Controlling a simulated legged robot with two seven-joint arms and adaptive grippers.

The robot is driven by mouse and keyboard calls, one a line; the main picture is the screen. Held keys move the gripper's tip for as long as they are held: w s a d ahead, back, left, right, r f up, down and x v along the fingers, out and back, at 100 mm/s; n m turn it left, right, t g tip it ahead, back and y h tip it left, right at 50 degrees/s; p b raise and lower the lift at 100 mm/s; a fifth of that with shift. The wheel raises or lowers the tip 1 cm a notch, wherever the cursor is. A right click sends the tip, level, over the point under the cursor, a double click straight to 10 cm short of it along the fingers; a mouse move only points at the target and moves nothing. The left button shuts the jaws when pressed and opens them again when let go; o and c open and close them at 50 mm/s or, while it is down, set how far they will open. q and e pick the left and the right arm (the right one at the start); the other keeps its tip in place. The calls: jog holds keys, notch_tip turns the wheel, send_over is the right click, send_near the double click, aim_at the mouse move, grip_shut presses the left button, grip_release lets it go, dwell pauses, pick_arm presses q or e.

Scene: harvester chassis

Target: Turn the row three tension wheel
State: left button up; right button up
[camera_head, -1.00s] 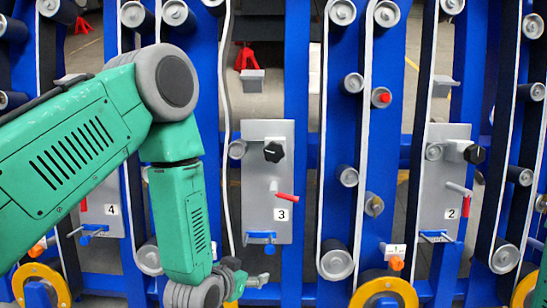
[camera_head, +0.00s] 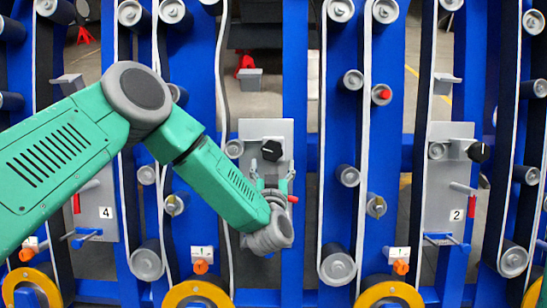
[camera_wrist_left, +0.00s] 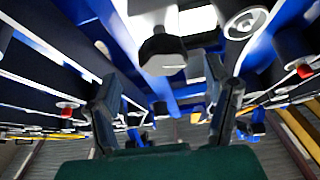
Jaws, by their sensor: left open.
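The grey plate (camera_head: 283,229) of row three stands in the middle of the head view, with its number label hidden behind my arm. A black faceted knob (camera_head: 272,150), which looks like the tension wheel, sits near its top. It also shows at the top centre of the left wrist view (camera_wrist_left: 163,46). My left gripper (camera_head: 272,180) is just below the knob, in front of the plate. In the left wrist view its two fingers (camera_wrist_left: 168,88) are spread and empty, with the knob beyond and above them. No contact with the knob shows. My right gripper is out of view.
A red-handled lever (camera_head: 292,199) on the same plate is mostly hidden behind my left gripper. Blue uprights, grey rollers and belts (camera_head: 323,120) stand on both sides. Plate two (camera_head: 445,215) is to the right, plate four (camera_head: 97,225) to the left.

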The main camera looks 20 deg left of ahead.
aim_at(272, 157)
pick_arm(q)
jog(key=b+x, duration=0.1)
jog(key=x, duration=0.5)
jog(key=shift+a+f, duration=0.1)
jog(key=shift+a, duration=0.05)
jog(key=shift+s, duration=0.1)
jog(key=c, duration=1.2)
